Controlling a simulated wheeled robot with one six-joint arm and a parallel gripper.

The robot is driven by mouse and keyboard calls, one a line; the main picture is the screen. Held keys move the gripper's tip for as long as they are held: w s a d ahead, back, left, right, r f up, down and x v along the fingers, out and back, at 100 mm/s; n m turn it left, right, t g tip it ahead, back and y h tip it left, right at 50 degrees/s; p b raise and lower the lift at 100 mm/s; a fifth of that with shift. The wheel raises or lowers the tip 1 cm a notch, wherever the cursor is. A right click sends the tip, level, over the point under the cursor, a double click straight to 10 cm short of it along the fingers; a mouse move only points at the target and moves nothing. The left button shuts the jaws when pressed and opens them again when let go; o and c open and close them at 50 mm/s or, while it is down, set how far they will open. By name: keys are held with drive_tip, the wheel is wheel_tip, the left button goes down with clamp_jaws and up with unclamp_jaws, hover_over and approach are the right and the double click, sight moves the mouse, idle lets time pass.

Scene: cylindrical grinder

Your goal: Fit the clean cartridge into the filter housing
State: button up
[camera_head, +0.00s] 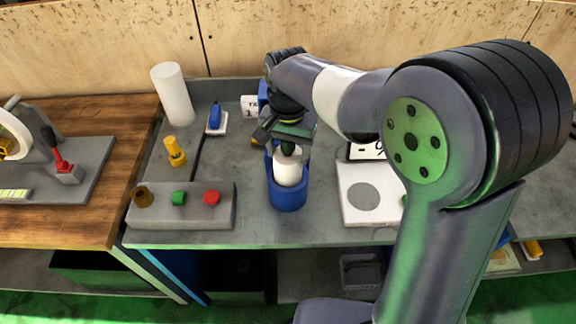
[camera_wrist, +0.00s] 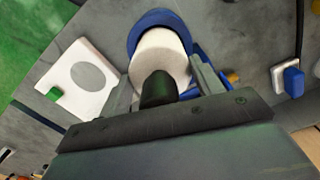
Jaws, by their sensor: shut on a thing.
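The clean cartridge (camera_head: 289,168) is a white cylinder with a dark knob on top. It stands upright inside the blue filter housing (camera_head: 288,195), an open cup with a cut-away front, and its upper part shows above the front wall. My gripper (camera_head: 288,146) is above the housing and shut on the dark knob. In the wrist view the cartridge (camera_wrist: 160,55) sits within the blue rim of the housing (camera_wrist: 158,17), with the knob (camera_wrist: 158,88) between my fingers. The cartridge's lower end is hidden in the housing, so I cannot tell whether it touches the bottom.
A control box (camera_head: 180,207) with green and red buttons is left of the housing. A white plate with a grey disc (camera_head: 372,214) is to the right. A white cylinder (camera_head: 173,94), a yellow part (camera_head: 175,152) and a blue-and-white item (camera_head: 216,120) stand behind left.

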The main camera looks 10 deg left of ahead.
wheel_tip(320, 180, down, 4)
drive_tip(key=b, duration=0.3)
drive_tip(key=shift+f+b, duration=0.25)
drive_tip(key=shift+b, duration=0.1)
drive_tip(key=shift+r, duration=0.1)
drive_tip(key=o, duration=1.5)
wheel_tip(320, 180, up, 12)
